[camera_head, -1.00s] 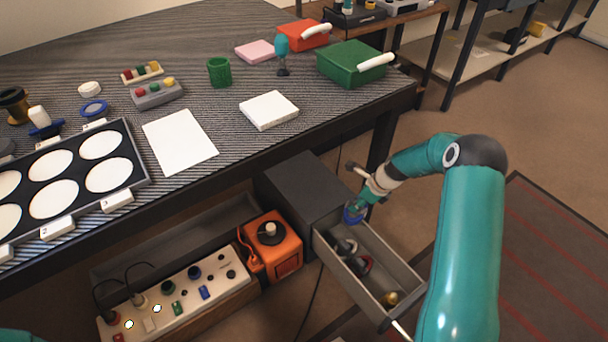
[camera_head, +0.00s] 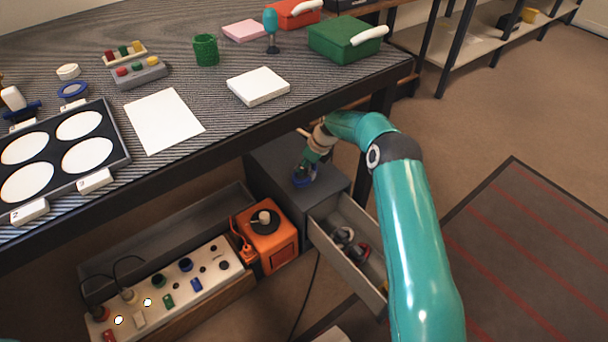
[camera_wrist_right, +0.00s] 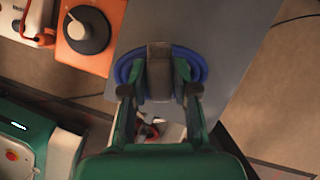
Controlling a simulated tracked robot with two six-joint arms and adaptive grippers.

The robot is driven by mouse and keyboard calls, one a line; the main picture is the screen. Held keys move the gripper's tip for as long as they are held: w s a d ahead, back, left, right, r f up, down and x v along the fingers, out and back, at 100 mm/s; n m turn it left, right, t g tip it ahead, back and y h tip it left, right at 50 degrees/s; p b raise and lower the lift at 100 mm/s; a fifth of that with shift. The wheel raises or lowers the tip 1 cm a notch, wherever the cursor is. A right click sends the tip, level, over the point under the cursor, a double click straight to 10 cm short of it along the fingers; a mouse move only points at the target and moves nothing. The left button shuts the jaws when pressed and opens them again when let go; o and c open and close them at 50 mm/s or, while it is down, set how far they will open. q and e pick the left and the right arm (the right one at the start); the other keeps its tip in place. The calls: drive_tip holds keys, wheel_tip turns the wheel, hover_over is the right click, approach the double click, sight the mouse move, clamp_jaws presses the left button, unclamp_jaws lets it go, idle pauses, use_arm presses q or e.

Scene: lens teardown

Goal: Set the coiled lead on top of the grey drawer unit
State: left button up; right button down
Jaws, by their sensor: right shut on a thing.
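The coiled lead (camera_wrist_right: 195,66) is a blue ring-shaped coil, seen in the right wrist view between and around my right gripper's fingers. My right gripper (camera_wrist_right: 160,80) is shut on it. In the head view the blue coil (camera_head: 304,178) is at the tip of my right gripper (camera_head: 306,172), over the top of the grey drawer unit (camera_head: 272,160) under the table edge. I cannot tell whether the coil touches the top. The unit's grey top also fills the middle of the right wrist view (camera_wrist_right: 225,35). My left gripper is not in view.
The unit's drawer (camera_head: 350,250) is open, with several items inside. An orange box (camera_head: 270,250) with a knob stands left of the unit, beside a power strip (camera_head: 215,265). The tabletop edge (camera_head: 250,130) runs close above and behind the arm.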

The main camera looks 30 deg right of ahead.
sight(305, 173)
wheel_tip(305, 173, down, 4)
drive_tip(key=shift+r+b, duration=0.1)
drive_tip(key=shift+b, duration=0.7)
drive_tip(key=shift+r, duration=0.1)
drive_tip(key=c, duration=0.9)
unclamp_jaws()
